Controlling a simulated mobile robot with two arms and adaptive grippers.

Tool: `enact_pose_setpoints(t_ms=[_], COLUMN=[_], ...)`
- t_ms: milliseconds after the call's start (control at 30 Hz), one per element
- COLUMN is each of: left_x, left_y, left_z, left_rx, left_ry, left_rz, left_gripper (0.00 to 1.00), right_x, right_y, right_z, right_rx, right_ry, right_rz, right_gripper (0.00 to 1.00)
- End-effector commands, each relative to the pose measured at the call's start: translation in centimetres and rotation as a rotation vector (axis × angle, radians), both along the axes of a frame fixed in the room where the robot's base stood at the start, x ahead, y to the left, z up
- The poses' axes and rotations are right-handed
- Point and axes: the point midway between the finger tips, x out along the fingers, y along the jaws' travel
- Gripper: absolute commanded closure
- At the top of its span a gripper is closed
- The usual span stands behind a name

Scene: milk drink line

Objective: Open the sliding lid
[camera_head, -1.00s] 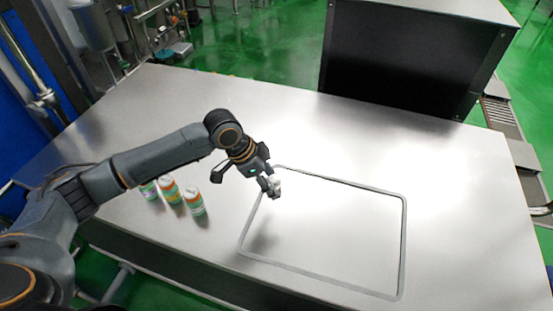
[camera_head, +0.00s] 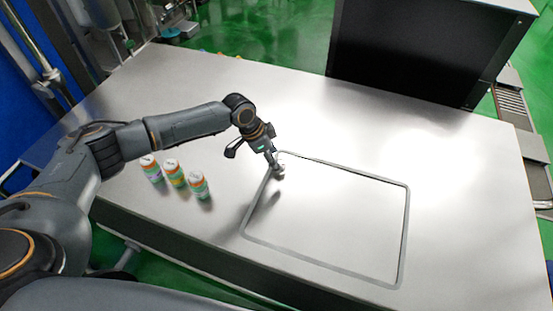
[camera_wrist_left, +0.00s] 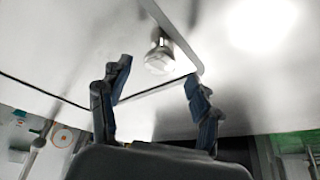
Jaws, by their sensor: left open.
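The sliding lid (camera_head: 335,215) is a flat silver panel, bordered by a grey rim, level with the steel table top. It looks closed. A small metal knob (camera_wrist_left: 160,57) stands on the lid near its corner in the left wrist view. My left gripper (camera_head: 277,170) is over the lid's far left corner in the head view, where it hides most of the knob. In the left wrist view its two fingers (camera_wrist_left: 157,80) are spread apart and empty, with the knob ahead of the gap between them. My right gripper is not in view.
Three small bottles (camera_head: 175,174) with orange and green labels stand on the table left of the lid, near my left arm. A large black-fronted box (camera_head: 410,50) stands at the back. The table (camera_head: 470,190) right of the lid is clear.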

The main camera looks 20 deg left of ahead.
Motion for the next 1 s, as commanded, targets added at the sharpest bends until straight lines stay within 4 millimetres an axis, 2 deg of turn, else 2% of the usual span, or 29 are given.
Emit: enact_pose_setpoints(t_ms=[200, 500, 800, 1000], left_x=[0.4, 0.4, 0.4, 0.4], left_y=[-0.6, -0.7, -0.6, -0.7], left_z=[-1.7, -1.8, -1.8, -1.8], left_rx=[0.0, -0.001, -0.001, -0.001], left_ry=[0.0, -0.001, -0.001, -0.001], left_rz=[0.001, 0.001, 0.001, 0.0], left_gripper=[0.37, 0.37, 0.98, 1.0], right_x=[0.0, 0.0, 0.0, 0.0], right_y=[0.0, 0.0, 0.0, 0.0], right_z=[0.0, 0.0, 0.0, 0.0], right_rx=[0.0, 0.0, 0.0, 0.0], right_ry=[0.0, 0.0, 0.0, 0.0], right_rz=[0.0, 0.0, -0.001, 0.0], right_gripper=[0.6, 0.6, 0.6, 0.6])
